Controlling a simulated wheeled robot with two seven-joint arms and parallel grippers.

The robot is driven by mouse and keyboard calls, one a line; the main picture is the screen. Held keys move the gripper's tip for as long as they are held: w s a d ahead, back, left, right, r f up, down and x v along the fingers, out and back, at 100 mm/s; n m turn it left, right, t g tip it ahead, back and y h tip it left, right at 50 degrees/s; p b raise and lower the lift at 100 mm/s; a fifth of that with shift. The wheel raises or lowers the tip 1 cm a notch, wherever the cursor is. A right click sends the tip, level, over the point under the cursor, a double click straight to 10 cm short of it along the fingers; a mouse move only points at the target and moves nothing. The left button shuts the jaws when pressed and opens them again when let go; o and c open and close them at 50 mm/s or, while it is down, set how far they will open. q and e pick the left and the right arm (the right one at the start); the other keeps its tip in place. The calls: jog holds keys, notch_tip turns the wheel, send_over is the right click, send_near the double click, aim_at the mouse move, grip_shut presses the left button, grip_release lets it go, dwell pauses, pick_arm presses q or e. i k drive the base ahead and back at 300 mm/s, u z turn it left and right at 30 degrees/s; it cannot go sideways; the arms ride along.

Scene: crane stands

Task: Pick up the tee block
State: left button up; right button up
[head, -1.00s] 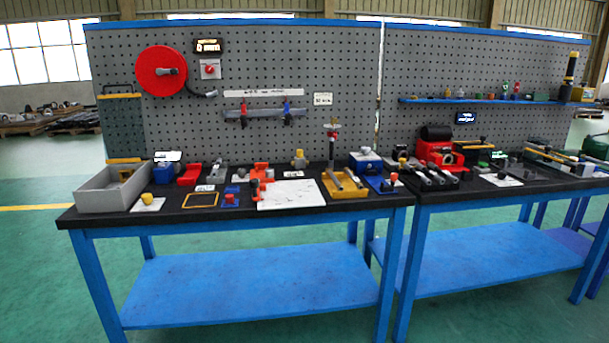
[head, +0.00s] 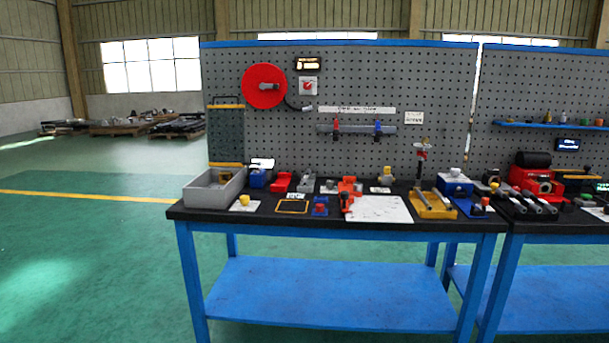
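No piece is plain enough at this distance for me to name it the tee block. A small yellow fitting (head: 386,176) stands at the back of the black workbench (head: 270,213), behind the white sheet. A small yellow knob-like piece (head: 244,200) sits on a white card at the front left of the bench. Neither of my grippers shows in the head view.
A grey open bin (head: 203,196) stands at the bench's left end. A white sheet (head: 380,209) and a yellow tray (head: 432,208) are to the right. A pegboard (head: 300,130) rises behind. A second bench adjoins at right. Green floor (head: 90,270) is clear at left.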

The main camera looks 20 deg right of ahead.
aim_at(386, 179)
jog(key=u, duration=0.55)
jog(key=i, duration=0.9)
jog(key=z, duration=0.5)
jog(key=i, duration=0.8)
jog(key=z, duration=0.85)
